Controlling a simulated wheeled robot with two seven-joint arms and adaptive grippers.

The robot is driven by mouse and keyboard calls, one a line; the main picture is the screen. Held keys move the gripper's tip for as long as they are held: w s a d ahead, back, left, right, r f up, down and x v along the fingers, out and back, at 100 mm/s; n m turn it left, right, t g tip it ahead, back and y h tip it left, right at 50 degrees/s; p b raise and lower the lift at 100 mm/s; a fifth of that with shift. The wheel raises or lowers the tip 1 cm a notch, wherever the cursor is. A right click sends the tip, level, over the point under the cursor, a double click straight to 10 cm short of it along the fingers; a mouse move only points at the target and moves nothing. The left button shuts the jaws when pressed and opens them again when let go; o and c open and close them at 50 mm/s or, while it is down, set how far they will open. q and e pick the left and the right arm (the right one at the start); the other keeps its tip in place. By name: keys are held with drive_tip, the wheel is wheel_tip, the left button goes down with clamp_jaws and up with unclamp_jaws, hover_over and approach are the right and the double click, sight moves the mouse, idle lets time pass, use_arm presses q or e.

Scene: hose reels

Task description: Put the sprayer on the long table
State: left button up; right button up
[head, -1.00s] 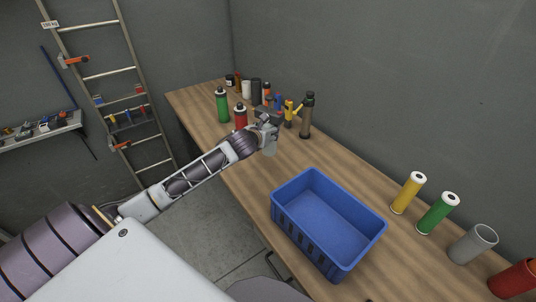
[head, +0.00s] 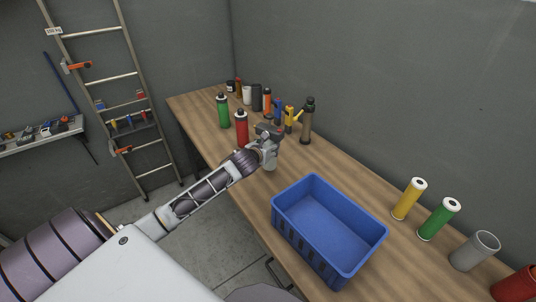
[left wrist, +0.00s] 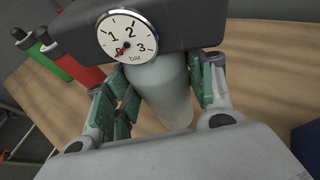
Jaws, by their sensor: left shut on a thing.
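The sprayer has a pale grey bottle, a dark head and a round white pressure gauge. In the head view its dark head (head: 268,131) shows above my left gripper (head: 267,152), over the long wooden table (head: 330,168). In the left wrist view the sprayer's bottle (left wrist: 165,88) stands between the green-padded fingers of my left gripper (left wrist: 160,95), which is shut on it. The bottle looks roughly upright. Its base is close to the table top, but I cannot tell whether it touches. My right gripper is not in view.
A red bottle (head: 241,128) and a green bottle (head: 223,111) stand just behind the gripper. A brown-black torch-like tool (head: 306,122) stands by the wall. A blue crate (head: 290,238) is in front. Yellow (head: 408,200) and green (head: 438,220) cylinders stand to the right.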

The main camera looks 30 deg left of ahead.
use_arm(q)
drive_tip(key=shift+f, duration=1.85)
drive_tip(key=o, duration=1.3)
drive_tip(key=shift+f, duration=0.15)
drive_tip(key=shift+s, duration=0.1)
drive_tip(key=shift+v, duration=5.95)
